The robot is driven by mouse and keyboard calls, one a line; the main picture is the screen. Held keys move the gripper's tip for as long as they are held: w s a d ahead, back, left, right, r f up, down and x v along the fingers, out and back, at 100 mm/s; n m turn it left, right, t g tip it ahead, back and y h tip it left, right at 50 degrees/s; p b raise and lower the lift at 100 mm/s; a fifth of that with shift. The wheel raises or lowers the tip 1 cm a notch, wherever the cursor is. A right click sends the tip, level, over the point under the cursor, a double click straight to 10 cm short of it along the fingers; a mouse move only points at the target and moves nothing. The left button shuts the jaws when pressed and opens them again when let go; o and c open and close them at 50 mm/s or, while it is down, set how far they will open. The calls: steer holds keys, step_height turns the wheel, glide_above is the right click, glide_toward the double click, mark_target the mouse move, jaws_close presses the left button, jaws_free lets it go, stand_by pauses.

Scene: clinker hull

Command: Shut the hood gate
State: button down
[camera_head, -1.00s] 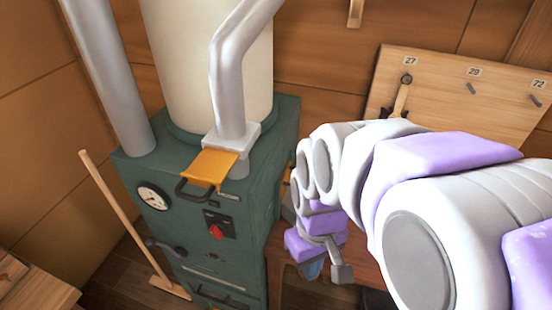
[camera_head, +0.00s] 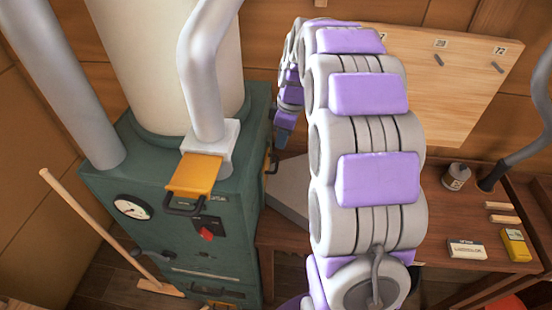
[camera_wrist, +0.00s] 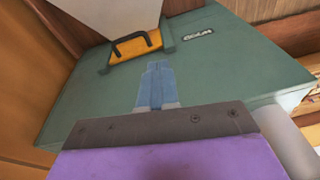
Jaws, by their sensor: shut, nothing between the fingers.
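The orange slide plate with a black handle, which looks like the hood gate (camera_head: 196,173), sticks out from the pale collar at the foot of the bent grey pipe, on top of the green stove. My gripper (camera_head: 281,142) is at the stove's right side, toward the back, apart from the plate. In the wrist view its blue fingers (camera_wrist: 157,84) are together and empty, pointing over the green surface toward the plate.
The green stove (camera_head: 125,183) carries a gauge, a red knob and a lever. On the right a wooden bench (camera_head: 475,215) holds a bottle and small boxes. A numbered board (camera_head: 455,85) stands behind my arm.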

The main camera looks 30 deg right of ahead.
steer(key=n, duration=0.1)
glide_toward(276, 167)
steer(key=shift+w+a+f+b, duration=0.1)
steer(key=shift+a+f+b, duration=0.15)
steer(key=shift+f, duration=0.9)
steer(key=shift+w+a+f+b, duration=0.1)
steer(key=shift+a+f+b, duration=0.1)
steer(key=shift+f, duration=0.95)
steer(key=shift+a+f+b, duration=0.15)
steer(key=shift+f+b, duration=0.1)
steer(key=shift+f, duration=0.9)
steer(key=shift+d, duration=0.1)
